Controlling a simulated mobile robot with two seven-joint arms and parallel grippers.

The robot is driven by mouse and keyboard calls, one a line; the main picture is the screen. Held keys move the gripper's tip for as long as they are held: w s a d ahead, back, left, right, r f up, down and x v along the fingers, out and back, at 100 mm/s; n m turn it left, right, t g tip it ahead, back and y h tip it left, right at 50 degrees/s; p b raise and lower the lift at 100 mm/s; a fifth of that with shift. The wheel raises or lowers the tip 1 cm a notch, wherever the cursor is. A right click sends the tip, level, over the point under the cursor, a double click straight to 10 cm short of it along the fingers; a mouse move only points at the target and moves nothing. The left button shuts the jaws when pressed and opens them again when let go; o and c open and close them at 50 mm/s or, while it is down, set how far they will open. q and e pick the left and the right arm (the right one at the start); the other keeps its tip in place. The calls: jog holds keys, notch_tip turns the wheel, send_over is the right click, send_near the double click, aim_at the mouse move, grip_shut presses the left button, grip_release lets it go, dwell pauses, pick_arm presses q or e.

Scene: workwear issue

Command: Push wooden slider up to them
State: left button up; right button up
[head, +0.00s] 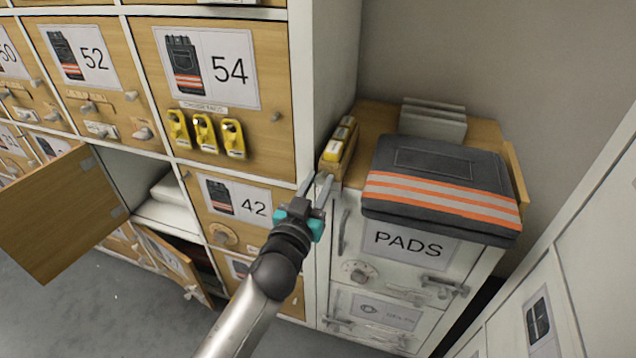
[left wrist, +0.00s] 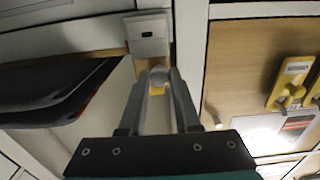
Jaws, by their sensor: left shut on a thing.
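A narrow wooden holder (head: 350,152) stands at the left edge of the pads cabinet top, with several yellow-and-grey blocks (head: 341,133) in a row. The wooden slider (head: 330,169) appears to be its near end; its outline is partly hidden by my fingers. My left gripper (head: 320,179) is at this near end. In the left wrist view, its fingers (left wrist: 160,78) are closed around a small round grey knob (left wrist: 159,74), with a yellow-brown surface and a white block (left wrist: 148,34) beyond. I cannot tell whether slider and blocks touch. My right gripper is not in view.
Folded dark trousers with orange stripes (head: 440,190) lie right of the holder on the pads cabinet (head: 342,262). Grey slabs (head: 433,122) stand behind. A tall locker wall (head: 320,90) rises close on the left.

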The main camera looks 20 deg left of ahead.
aim_at(338, 175)
pick_arm(q)
grip_shut()
dwell(0.8)
jog(key=shift+d, duration=0.1)
jog(key=shift+d, duration=1.5)
jog(key=o, duration=0.8)
grip_release()
jog(key=shift+s+a, duration=0.1)
